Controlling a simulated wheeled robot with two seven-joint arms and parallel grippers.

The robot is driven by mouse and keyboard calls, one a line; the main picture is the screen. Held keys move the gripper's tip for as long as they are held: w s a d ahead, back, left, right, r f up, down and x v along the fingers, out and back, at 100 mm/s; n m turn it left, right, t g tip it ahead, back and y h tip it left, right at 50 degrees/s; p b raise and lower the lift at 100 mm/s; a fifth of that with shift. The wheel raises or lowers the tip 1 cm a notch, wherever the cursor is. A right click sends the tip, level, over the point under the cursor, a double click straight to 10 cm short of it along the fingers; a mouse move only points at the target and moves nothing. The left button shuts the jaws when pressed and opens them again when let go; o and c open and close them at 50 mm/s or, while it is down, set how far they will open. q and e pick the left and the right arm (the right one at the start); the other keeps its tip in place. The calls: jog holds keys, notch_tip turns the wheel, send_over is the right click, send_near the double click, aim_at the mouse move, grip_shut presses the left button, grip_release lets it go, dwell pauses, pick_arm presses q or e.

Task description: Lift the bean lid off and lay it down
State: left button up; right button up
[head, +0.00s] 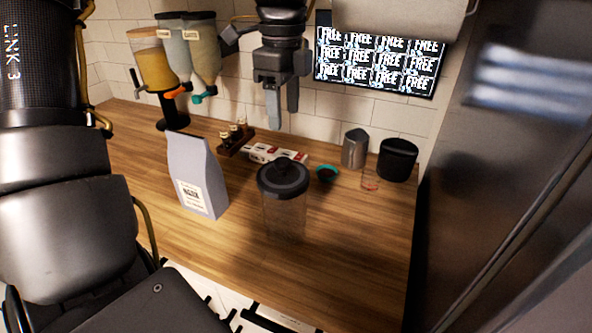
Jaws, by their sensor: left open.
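The bean lid (283,179) is round and black with a raised knob in its middle. It sits on top of a tall clear bean jar (285,217) that stands upright on the wooden counter. My left gripper (283,108) points down above and behind the lid in the picture. Its two fingers are apart with nothing between them, and it does not touch the lid. My right gripper is not in view.
A grey bag (197,175) stands left of the jar. Behind are a small rack (236,137), red-white boxes (275,154), a metal pitcher (355,148) and a black container (397,159). The wooden counter (345,240) is clear right of the jar.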

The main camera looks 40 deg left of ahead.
aim_at(283, 161)
pick_arm(q)
jog(key=f, duration=0.1)
jog(key=s+f, duration=0.1)
jog(key=shift+f, duration=0.4)
jog(key=f, duration=0.2)
jog(key=shift+w+a+f, duration=0.1)
jog(key=shift+w+f, duration=0.25)
jog(key=shift+s, duration=0.2)
notch_tip(283, 161, down, 5)
jog(key=shift+r+p, duration=0.15)
jog(key=shift+p, duration=0.9)
jog(key=shift+s+f, duration=0.1)
jog(key=shift+f, duration=0.15)
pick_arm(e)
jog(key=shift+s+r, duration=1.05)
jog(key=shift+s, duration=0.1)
pick_arm(q)
jog(key=shift+c, duration=0.4)
